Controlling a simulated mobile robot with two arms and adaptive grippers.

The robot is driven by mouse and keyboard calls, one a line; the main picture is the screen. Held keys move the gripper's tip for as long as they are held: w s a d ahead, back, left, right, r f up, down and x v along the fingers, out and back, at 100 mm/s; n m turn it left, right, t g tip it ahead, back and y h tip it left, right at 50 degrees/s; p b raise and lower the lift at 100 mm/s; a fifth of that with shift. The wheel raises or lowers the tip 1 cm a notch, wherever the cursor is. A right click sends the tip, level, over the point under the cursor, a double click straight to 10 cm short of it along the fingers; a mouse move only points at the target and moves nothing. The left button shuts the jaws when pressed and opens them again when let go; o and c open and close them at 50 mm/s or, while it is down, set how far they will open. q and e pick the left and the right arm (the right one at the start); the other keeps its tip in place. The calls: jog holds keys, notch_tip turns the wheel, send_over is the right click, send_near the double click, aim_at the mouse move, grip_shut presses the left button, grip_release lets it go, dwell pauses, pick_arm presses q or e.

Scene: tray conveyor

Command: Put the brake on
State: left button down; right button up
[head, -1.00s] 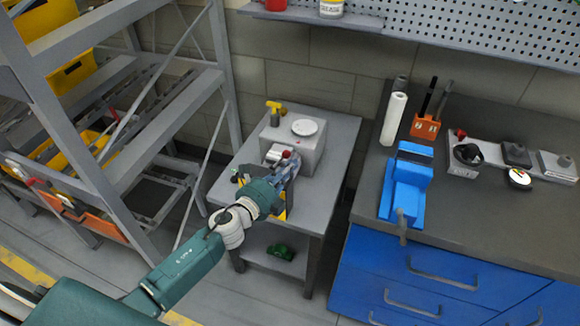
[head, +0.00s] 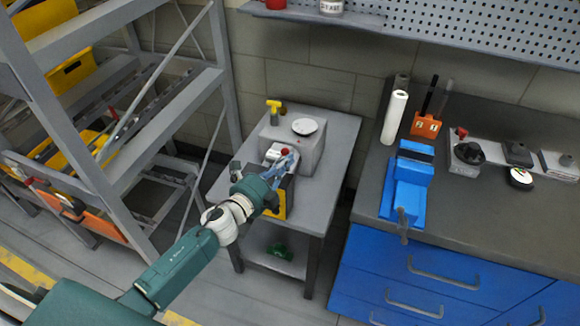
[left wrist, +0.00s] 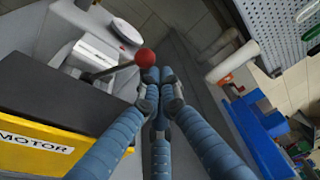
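The brake lever has a red ball knob (head: 286,151) and stands at the dark and yellow motor unit (head: 280,205) on the small grey table. In the left wrist view the red knob (left wrist: 145,57) sits on a thin metal rod that slants to the left. The yellow front marked MOTOR (left wrist: 40,145) is at lower left. My left gripper (head: 286,166) is right by the knob. In the left wrist view its blue fingers (left wrist: 158,88) come together just below and right of the knob, with nothing seen between them. Whether they touch the knob I cannot tell. My right gripper is out of view.
A grey box (head: 305,155) with a white disc (head: 305,126) and a yellow T-shaped part (head: 273,106) stands behind the motor. A metal rack (head: 160,115) is at left. The workbench (head: 465,220) with a blue vise (head: 407,185) is at right.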

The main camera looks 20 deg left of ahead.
pick_arm(q)
jog(key=shift+a+r+n+t+b, duration=0.15)
jog(key=shift+a+r+n+b, duration=0.15)
jog(key=shift+a+n, duration=0.3)
jog(key=shift+a+r+n+t+b, duration=0.2)
jog(key=shift+a+n+b, duration=0.1)
jog(key=shift+a+n, duration=0.25)
jog(key=a+n, duration=0.1)
jog(key=a+n+b, duration=0.1)
jog(key=n, duration=0.1)
jog(key=shift+a+r+t, duration=0.1)
jog(key=shift+r+t, duration=0.15)
jog(key=shift+r, duration=0.05)
jog(key=shift+w+a+r+n+t+b, duration=0.1)
jog(key=shift+a+n+t+b, duration=0.35)
jog(key=shift+a+n, duration=0.75)
jog(key=shift+a+f+n+t+b, duration=0.15)
jog(key=shift+a+n+b, duration=0.25)
jog(key=shift+a+n, duration=0.5)
jog(key=shift+a+f+n+t+b, duration=0.15)
jog(key=shift+a+n+b, duration=0.25)
jog(key=shift+n, duration=0.75)
jog(key=shift+w+a+r, duration=0.1)
jog(key=shift+r, duration=0.1)
